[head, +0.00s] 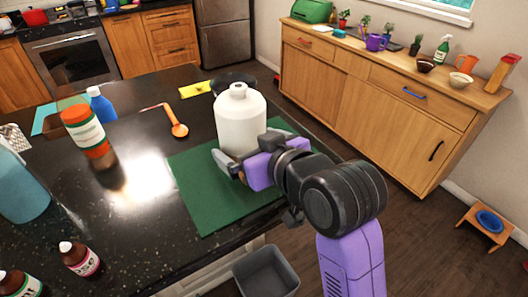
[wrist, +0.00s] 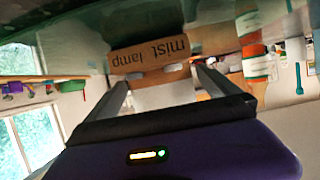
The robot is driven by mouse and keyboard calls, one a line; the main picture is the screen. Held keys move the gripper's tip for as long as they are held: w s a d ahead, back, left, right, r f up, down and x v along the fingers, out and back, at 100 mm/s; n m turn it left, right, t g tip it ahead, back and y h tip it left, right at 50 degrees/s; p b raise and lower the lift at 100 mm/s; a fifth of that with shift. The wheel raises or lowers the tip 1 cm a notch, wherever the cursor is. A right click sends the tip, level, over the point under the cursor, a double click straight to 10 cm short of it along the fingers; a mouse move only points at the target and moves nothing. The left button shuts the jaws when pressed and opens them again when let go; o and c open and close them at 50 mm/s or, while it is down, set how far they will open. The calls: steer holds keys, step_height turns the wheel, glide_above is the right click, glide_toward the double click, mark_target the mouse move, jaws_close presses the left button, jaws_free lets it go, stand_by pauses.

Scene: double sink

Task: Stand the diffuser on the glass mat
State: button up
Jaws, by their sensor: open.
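The diffuser (head: 240,122) is a white bottle-shaped body with a narrow neck. It looks upright on the dark green mat (head: 205,205), though my gripper hides its base in the head view. In the wrist view, which is upside down, the diffuser's brown "mist lamp" band (wrist: 150,55) shows near the green surface, with its white body (wrist: 165,97) between my fingers. My gripper (head: 243,158) is open, low around the diffuser, one finger on each side. Its fingers also show in the wrist view (wrist: 163,80). I cannot tell whether they touch the diffuser.
A black bowl (head: 233,80) stands behind the diffuser. An orange-capped bottle (head: 85,131), a blue bottle (head: 101,106) and brown bottles (head: 79,260) stand further left. The middle-left counter is mostly clear.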

steer(key=v, duration=1.1)
